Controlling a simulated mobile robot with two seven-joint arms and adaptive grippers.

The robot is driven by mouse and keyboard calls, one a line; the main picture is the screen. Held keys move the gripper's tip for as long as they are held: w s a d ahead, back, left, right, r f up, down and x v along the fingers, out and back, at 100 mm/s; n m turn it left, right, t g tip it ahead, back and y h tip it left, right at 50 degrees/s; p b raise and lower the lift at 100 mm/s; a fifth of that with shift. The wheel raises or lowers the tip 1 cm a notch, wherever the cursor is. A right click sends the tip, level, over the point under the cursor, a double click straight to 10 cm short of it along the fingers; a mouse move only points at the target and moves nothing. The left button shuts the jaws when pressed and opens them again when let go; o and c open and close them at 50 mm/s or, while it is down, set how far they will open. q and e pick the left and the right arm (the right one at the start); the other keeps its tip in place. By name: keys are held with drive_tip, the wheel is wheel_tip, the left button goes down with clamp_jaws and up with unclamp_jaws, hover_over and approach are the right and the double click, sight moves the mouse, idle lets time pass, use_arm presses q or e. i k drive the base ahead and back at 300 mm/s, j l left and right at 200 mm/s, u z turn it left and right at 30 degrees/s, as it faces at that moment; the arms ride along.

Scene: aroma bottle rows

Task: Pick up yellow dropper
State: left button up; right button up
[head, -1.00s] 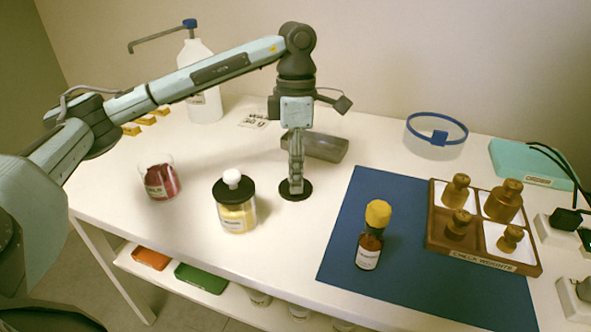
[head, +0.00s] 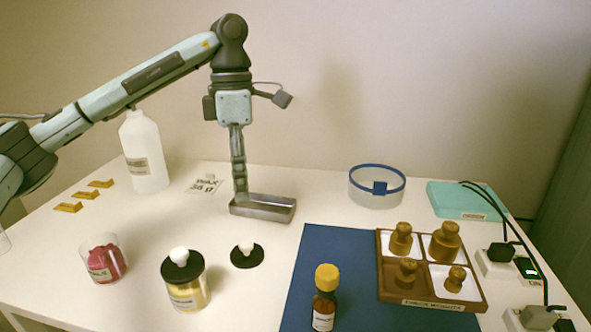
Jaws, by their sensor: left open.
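The yellow dropper is a small brown bottle with a yellow cap (head: 326,279) and a white label. It stands upright on the blue mat (head: 318,240), near the bottom edge of the head view. My left gripper (head: 240,190) points down, seen nearly edge-on, well to the upper left of the dropper. It is open, with nothing seen between its fingers, and overlaps the left end of the grey metal tray (head: 270,212) in the picture. My right gripper is not in view.
A black lid with a white knob (head: 247,254) lies on the table. Left of it stand a lidded yellow jar (head: 188,287) and a red-filled glass (head: 104,260). A wooden weights tray (head: 432,303) lies right of the dropper. Cables and plugs (head: 500,255) are far right.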

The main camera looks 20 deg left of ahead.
sight(327, 276)
drive_tip(key=k, duration=1.5)
